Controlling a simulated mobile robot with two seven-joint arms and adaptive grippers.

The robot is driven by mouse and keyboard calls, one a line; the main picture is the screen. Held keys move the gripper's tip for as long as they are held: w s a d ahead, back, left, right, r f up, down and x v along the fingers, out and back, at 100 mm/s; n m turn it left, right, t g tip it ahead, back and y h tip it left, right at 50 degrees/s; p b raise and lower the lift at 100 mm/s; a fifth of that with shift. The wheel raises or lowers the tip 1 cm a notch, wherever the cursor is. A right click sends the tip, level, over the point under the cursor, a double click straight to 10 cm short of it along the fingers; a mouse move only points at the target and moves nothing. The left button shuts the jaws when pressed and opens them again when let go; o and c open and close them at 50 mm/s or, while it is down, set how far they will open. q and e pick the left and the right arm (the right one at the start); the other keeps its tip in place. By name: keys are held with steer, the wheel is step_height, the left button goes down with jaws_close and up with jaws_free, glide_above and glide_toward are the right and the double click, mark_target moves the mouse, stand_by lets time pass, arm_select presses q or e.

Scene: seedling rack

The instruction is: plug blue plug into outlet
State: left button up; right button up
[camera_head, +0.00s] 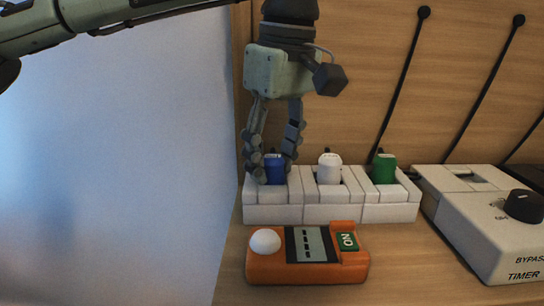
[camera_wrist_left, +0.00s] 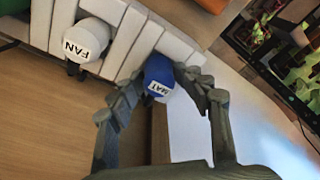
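The blue plug (camera_head: 274,168) stands upright at the left section of the white outlet strip (camera_head: 273,214). In the left wrist view the blue plug (camera_wrist_left: 158,76) has a label that reads MAT. My left gripper (camera_head: 272,172) comes down from above, one finger on each side of the plug. In the left wrist view the fingertips of my left gripper (camera_wrist_left: 160,82) bend inward and appear to touch the plug's sides. The socket under the plug is hidden, so I cannot tell how deep it sits. My right gripper is not in view.
A white plug (camera_head: 329,169), labelled FAN in the wrist view, and a green plug (camera_head: 384,169) stand to the right on the strip. An orange meter (camera_head: 307,273) lies in front. A pale timer box (camera_head: 475,215) stands at right. A wooden panel (camera_head: 370,60) rises behind.

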arm_select(q)
steer(key=shift+d+f, duration=0.1)
steer(key=shift+f, duration=0.05)
stand_by(0.3)
steer(key=shift+r, duration=0.5)
steer(key=r, duration=0.3)
steer(key=s+r, duration=0.1)
steer(key=r, duration=0.3)
steer(key=d+r, duration=0.1)
steer(key=r, duration=0.3)
steer(key=shift+s+d, duration=0.1)
steer(key=shift+s, duration=0.05)
